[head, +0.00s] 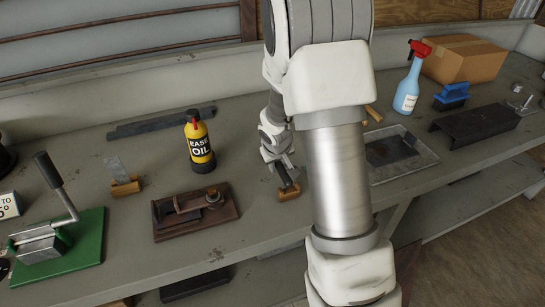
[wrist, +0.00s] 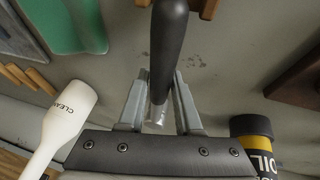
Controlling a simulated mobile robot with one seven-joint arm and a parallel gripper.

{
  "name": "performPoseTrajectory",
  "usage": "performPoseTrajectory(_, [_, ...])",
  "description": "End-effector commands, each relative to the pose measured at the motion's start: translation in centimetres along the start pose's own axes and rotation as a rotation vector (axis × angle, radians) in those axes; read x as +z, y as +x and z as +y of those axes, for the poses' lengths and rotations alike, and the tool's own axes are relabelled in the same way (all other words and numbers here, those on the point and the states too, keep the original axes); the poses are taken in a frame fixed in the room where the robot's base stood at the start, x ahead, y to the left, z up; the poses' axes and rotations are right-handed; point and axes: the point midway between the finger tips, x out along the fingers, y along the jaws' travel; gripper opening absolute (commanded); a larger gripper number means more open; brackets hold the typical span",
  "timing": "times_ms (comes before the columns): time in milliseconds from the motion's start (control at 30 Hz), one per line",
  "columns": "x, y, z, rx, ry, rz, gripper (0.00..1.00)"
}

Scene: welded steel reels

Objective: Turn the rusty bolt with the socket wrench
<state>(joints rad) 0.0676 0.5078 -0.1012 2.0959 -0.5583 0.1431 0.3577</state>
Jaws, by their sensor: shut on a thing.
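My gripper (head: 284,172) is over the bench, right of the oil bottle and partly hidden behind my own arm. In the wrist view my gripper (wrist: 162,85) is shut on a dark rounded handle with a shiny metal end, which looks like the socket wrench (wrist: 168,40). In the head view the dark wrench (head: 283,175) shows just above a small wooden block (head: 289,194); I cannot tell whether it touches the block. The rusty bolt (head: 214,197) appears as a brown round head on a dark wooden board (head: 190,222), left of my gripper.
A yellow and black oil bottle (head: 199,145) stands behind the board. A green-based lever press (head: 60,245) is at the left. A metal tray (head: 412,170), a spray bottle (head: 408,90) and a cardboard box (head: 465,58) are at the right. Bare bench lies between board and block.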

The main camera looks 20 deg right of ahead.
Motion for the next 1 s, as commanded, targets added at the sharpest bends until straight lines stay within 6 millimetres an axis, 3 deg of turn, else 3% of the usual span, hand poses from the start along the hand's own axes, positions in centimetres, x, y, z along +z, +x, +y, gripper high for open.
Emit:
performPoseTrajectory(633, [-2.2, -5.1, 1.1, 0.000, 0.000, 0.003, 0.00])
performPoseTrajectory(1000, [-2.3, -5.4, 1.2, 0.000, 0.000, 0.002, 0.00])
